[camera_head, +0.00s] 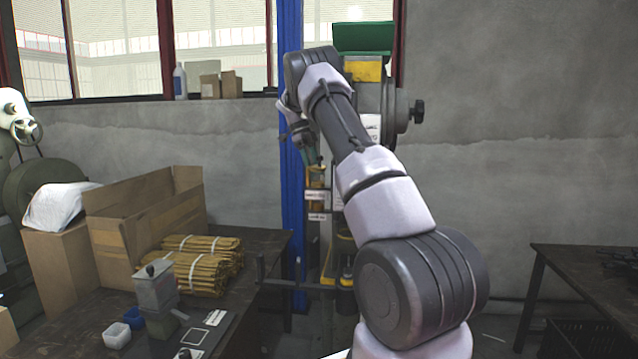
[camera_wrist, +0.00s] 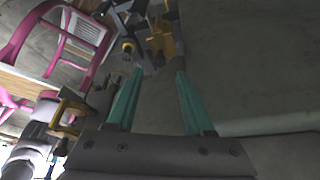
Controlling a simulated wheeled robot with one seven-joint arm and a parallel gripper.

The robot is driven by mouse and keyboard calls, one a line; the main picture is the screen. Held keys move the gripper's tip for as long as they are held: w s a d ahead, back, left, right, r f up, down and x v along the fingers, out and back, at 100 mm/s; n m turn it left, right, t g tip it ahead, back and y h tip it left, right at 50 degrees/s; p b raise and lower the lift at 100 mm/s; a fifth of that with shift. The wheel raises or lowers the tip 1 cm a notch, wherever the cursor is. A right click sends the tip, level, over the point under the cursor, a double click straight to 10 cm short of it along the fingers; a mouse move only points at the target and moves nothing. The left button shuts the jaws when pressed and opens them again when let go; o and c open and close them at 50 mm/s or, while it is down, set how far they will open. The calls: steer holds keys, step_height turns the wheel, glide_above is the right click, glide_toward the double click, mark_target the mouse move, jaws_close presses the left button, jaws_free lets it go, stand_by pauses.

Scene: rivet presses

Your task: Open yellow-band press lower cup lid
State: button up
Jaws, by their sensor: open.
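The yellow-band press (camera_head: 367,72) stands against the back wall in the head view, with a green top above the yellow band. My arm covers much of it. My gripper (camera_head: 312,160) is at the left side of the press, partly hidden by my arm. In the wrist view my gripper (camera_wrist: 158,76) has its two teal fingers apart with nothing between them. Dark and yellowish machine parts (camera_wrist: 165,42) show beyond the fingertips, apart from them. I cannot make out the lower cup lid in either view.
A dark table (camera_head: 250,262) at left carries an open cardboard box (camera_head: 150,210), bundled sticks (camera_head: 205,262) and a small grey device (camera_head: 155,288). Another dark table (camera_head: 590,285) stands at right. A blue post (camera_head: 291,215) rises left of the press. A pink-framed chair (camera_wrist: 85,45) shows in the wrist view.

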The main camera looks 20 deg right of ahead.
steer(key=shift+x, duration=2.4)
jaws_close()
